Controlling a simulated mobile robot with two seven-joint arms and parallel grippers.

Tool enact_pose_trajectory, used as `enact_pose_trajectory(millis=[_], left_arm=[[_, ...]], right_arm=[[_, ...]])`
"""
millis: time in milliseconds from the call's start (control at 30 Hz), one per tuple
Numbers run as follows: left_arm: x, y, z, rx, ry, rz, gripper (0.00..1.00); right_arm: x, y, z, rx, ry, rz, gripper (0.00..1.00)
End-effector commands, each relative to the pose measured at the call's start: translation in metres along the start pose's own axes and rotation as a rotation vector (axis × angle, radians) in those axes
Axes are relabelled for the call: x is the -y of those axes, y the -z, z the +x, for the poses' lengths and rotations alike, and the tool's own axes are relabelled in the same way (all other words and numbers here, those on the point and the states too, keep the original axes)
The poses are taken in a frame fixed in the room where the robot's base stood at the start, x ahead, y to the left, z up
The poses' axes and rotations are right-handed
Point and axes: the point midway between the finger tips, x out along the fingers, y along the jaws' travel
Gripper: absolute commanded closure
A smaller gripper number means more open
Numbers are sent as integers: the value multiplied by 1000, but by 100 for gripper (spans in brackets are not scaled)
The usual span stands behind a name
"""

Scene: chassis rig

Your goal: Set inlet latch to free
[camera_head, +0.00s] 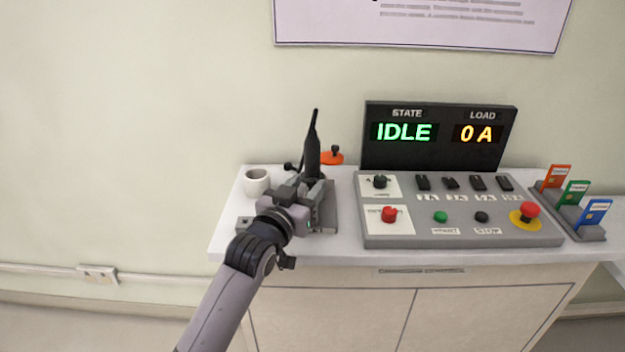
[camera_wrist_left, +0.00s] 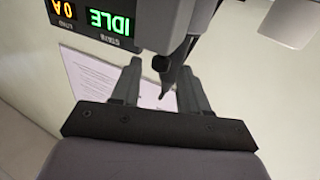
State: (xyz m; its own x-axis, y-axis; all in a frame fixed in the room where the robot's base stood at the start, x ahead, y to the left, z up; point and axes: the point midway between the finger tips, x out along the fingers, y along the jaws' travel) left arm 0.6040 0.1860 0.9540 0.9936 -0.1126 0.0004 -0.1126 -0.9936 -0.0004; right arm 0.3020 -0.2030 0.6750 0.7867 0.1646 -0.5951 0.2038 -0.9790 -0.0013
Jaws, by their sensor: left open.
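My left gripper (camera_head: 306,188) is over a grey unit (camera_head: 328,212) at the left of the bench and hides much of it. A black tapered upright piece (camera_head: 312,145) rises just behind the gripper. In the left wrist view, the left gripper (camera_wrist_left: 160,82) has its two fingers apart, with a dark pointed piece (camera_wrist_left: 174,80) showing between them. I cannot tell whether the fingers touch it. No part is legibly marked as the inlet latch, so I cannot tell which piece it is or how it is set. My right gripper is not in view.
A control panel (camera_head: 460,236) with knobs, switches and a red mushroom button (camera_head: 530,210) stands to the right. The display (camera_head: 438,140) behind it reads IDLE and 0 A. A white cup (camera_head: 257,182) and an orange piece (camera_head: 332,158) are near the gripper. Coloured cards (camera_head: 573,192) stand far right.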

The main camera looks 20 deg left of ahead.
Motion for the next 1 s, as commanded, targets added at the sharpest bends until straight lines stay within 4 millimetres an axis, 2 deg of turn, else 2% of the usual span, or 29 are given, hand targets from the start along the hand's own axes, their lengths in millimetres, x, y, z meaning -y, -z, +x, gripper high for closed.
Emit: enact_pose_trajectory(millis=[100,300,667,800,1000], left_arm=[[0,0,15,0,0,-1,55],[0,0,28,-1,0,-1,55],[0,0,31,0,0,-1,55],[0,0,31,-1,-1,-1,100],[0,2,30,-3,-1,0,100]], right_arm=[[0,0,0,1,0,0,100],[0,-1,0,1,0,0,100],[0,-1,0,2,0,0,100],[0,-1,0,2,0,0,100],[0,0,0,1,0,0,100]])
